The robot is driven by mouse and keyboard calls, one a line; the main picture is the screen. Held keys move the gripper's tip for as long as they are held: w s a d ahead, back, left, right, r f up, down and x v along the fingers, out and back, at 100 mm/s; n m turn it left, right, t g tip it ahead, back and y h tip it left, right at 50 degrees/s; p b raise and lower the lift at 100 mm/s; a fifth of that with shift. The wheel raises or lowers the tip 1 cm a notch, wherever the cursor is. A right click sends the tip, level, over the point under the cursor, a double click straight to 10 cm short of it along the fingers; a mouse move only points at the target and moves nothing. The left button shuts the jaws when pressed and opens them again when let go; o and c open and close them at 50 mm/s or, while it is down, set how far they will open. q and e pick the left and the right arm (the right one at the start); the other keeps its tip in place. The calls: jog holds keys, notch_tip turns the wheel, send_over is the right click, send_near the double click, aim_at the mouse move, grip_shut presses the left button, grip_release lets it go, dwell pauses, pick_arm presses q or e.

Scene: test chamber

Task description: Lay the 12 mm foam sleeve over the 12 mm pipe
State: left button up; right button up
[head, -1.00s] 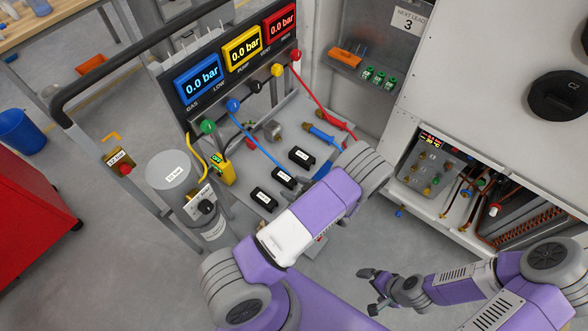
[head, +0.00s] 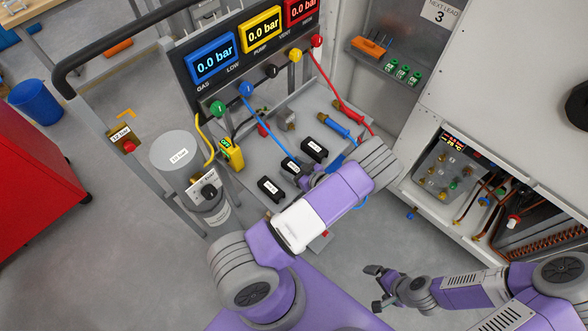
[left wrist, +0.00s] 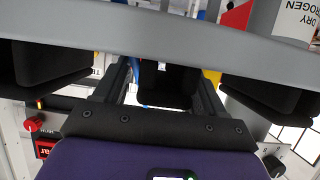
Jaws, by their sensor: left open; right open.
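Three black blocks with white labels, which look like the foam sleeves, lie in a row on the grey cart shelf: left (head: 270,189), middle (head: 290,166) and right (head: 314,150). Their labels are too small to read. My left gripper (head: 306,180) is open at the middle block. In the left wrist view its fingers (left wrist: 160,85) stand on either side of a black block (left wrist: 167,88); contact cannot be told. My right gripper (head: 376,286) is open and empty above the floor. Copper pipes (head: 483,186) show inside the white cabinet's opening; I cannot tell which is 12 mm.
The cart carries pressure displays (head: 262,32), coloured hoses and a grey cylinder (head: 176,150). A grey tray edge (left wrist: 170,38) crosses the left wrist view. The white cabinet (head: 500,90) stands at right, a red cabinet (head: 35,165) at left. Floor between cart and cabinet is mostly clear.

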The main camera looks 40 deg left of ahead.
pick_arm(q)
jog(key=c, duration=1)
jog(key=shift+c, duration=0.2)
